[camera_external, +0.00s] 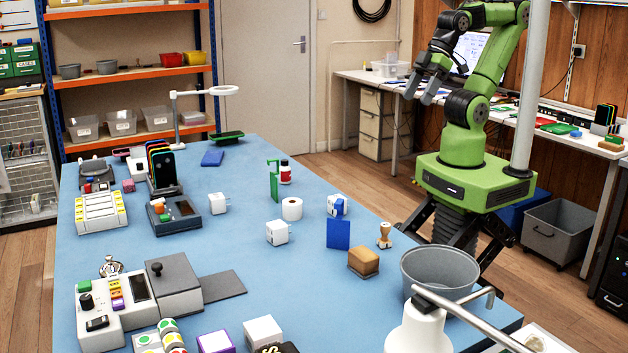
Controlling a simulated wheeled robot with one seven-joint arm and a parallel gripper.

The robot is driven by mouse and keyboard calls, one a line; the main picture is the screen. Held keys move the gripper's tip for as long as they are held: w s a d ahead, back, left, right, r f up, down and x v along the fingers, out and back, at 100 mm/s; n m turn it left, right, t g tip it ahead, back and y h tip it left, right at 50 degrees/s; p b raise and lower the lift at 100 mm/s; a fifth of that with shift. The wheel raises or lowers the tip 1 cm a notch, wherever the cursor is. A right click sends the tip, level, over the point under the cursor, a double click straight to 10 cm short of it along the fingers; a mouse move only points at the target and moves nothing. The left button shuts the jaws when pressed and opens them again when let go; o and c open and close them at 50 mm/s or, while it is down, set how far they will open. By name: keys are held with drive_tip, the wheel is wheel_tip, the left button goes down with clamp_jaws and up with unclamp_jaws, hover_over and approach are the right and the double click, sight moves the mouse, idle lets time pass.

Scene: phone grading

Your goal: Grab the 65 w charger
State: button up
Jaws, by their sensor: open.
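Three white blocky plug-in chargers stand on the blue table (205,265). One charger (217,204) is at left centre, one charger (277,233) is nearer the middle, and one charger (333,204) is further right with a blue patch on it. Any wattage print is too small to read, so I cannot tell which one is the 65 W charger. My gripper (417,97) is open and empty, raised high beyond the table's right side, well apart from all the chargers.
A white roll (292,209), a green stand (274,181), a red-and-white bottle (285,172) and a blue upright card (339,233) stand close to the chargers. A brown block (363,262), a wooden stamp (384,235) and a grey bucket (440,270) are at right.

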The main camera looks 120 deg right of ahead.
drive_tip(key=w+a+f+m, duration=0.1)
drive_tip(key=w+f+m, duration=0.25)
drive_tip(key=w, duration=0.35)
drive_tip(key=w+a+f+m, duration=0.1)
drive_tip(key=w+f+m, duration=0.25)
drive_tip(key=w, duration=0.35)
drive_tip(key=m+t+y, duration=0.2)
drive_tip(key=m+t, duration=0.5)
drive_tip(key=m, duration=1.8)
approach(270, 234)
drive_tip(key=v, duration=0.4)
drive_tip(key=a+v, duration=0.1)
drive_tip(key=v, duration=0.1)
drive_tip(key=shift+s+f, duration=0.15)
drive_tip(key=shift+s, duration=0.1)
drive_tip(key=shift+w+d+m+t, duration=0.15)
drive_tip(key=shift+d+m+t, duration=0.15)
drive_tip(key=shift+m, duration=0.5)
drive_tip(key=shift+h, duration=0.3)
drive_tip(key=b+x, duration=0.2)
drive_tip(key=x, duration=0.6)
drive_tip(key=b+x, duration=0.2)
drive_tip(key=x, duration=0.5)
drive_tip(key=shift+w+a+f, duration=0.15)
drive_tip(key=shift+w+f, duration=0.1)
drive_tip(key=shift+f, duration=0.15)
drive_tip(key=shift+r, duration=0.1)
